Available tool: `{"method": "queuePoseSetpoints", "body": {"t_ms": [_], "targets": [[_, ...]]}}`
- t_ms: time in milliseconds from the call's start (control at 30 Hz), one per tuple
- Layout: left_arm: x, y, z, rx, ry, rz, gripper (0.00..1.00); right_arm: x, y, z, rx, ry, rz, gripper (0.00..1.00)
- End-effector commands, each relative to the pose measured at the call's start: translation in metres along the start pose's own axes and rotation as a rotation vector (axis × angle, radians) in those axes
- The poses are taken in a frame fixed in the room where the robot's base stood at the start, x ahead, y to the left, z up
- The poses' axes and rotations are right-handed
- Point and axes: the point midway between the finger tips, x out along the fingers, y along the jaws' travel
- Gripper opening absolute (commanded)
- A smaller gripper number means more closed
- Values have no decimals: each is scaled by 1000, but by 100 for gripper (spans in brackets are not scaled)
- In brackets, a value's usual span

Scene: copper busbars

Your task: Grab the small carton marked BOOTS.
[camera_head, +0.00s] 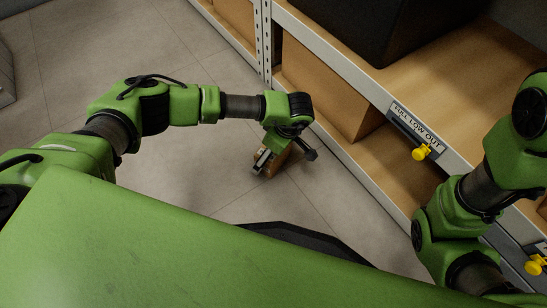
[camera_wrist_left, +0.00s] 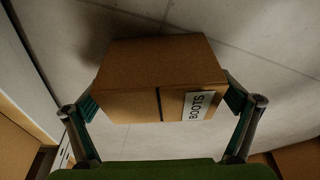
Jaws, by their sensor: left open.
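The small brown carton with a white BOOTS label (camera_wrist_left: 160,70) lies between the two fingers of my left gripper (camera_wrist_left: 163,100) in the left wrist view. One finger is close beside each side of the carton; I cannot tell whether they touch it. In the head view the carton (camera_head: 278,162) shows only partly, beneath my left gripper (camera_head: 268,158), with grey floor around it. The wrist covers the rest of it. My left gripper is open. My right arm is at the right of the head view, but its gripper is out of sight.
A metal-framed shelf unit (camera_head: 345,75) stands right of the carton, with large brown boxes (camera_head: 325,90) on the lower level and a black bin (camera_head: 385,25) above. A label reading FULL LOW OUT (camera_head: 416,127) and yellow knobs (camera_head: 421,152) are on its edge. Tiled floor (camera_head: 190,165) is clear at left.

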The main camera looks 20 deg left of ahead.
Motion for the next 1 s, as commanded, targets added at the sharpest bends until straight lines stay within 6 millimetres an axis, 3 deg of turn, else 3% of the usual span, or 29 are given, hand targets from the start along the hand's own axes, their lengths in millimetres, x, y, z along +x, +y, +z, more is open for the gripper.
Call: {"method": "queuePoseSetpoints", "body": {"t_ms": [67, 300, 500, 833, 1000], "targets": [[11, 0, 1, -2, 0, 0, 99, -9, -2, -3, 0, -1, 0, 0], [10, 0, -1, -1, 0, 0, 99, -8, -1, -2, 0, -2, 0, 0], [10, 0, 0, -1, 0, 0, 53, -8, -1, -2, 0, -2, 0, 0], [7, 0, -1, -1, 0, 1, 53, -6, -1, -1, 0, -2, 0, 0], [-5, 1, -5, -1, 0, 2, 53, 2, 1, 2, 0, -2, 0, 0]]}}
